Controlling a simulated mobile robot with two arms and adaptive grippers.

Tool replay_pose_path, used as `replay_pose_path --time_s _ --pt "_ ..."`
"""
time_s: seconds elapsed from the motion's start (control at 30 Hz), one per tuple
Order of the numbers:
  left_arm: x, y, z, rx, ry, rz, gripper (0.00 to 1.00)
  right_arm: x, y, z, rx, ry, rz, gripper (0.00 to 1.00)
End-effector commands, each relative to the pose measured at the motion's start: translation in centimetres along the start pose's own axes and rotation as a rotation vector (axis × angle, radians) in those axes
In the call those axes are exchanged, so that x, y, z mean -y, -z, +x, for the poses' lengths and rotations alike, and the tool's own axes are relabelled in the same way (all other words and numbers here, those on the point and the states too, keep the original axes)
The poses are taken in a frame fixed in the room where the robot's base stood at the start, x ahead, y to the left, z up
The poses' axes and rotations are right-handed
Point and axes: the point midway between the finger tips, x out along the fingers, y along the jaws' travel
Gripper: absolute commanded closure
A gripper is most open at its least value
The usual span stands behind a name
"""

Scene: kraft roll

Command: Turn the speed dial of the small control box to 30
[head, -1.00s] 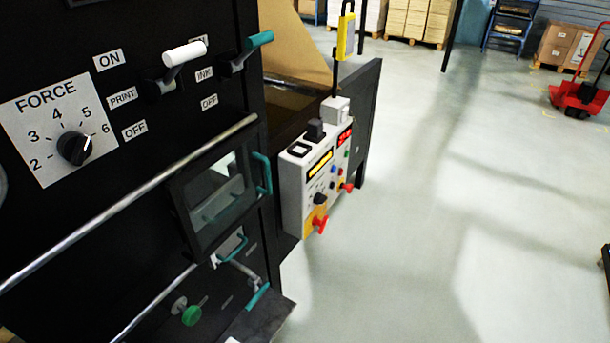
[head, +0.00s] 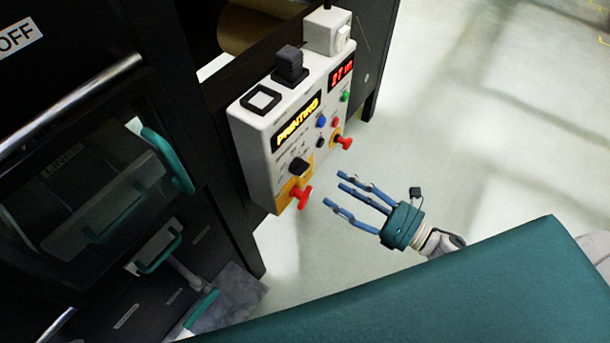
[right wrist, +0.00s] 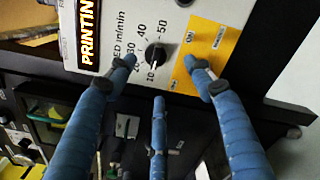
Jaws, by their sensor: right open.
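The small control box (head: 262,150) is pale grey, with a lit "PRINTING" display, a red number display, buttons and red knobs. Its black speed dial (head: 298,166) sits low on the face. In the right wrist view the dial (right wrist: 155,54) has marks from 10 to 50, and its pointer appears to be at or near 10. My right gripper (head: 338,190) is open and empty, its blue fingers spread, just right of the box and apart from it in the head view. In the wrist view the fingers (right wrist: 160,85) reach toward the dial; contact cannot be told. My left gripper is out of view.
A red knob (head: 301,198) on a yellow plate juts out just below the dial, and another red knob (head: 345,142) is to its right. A dark machine with teal handles (head: 168,160) stands left. The floor (head: 480,130) to the right is clear.

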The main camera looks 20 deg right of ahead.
Motion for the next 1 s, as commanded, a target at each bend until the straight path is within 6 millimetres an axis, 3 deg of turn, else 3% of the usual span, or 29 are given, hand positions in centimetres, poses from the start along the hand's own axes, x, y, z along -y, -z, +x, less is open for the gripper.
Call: replay_pose_path --time_s 0.17,0.6,0.8,1.0 --pt "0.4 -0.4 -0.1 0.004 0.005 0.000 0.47 -1.0 -0.2 1.6 -0.010 -0.026 -0.051 0.47" --pt "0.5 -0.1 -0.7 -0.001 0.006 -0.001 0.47 -1.0 -0.2 9.3 -0.008 -0.022 -0.043 0.47" --pt "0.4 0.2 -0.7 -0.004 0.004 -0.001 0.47 -1.0 0.0 10.7 -0.010 -0.021 -0.042 0.47" --pt "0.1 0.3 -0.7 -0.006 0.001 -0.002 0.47 -0.9 0.0 10.8 -0.010 -0.020 -0.042 0.47"
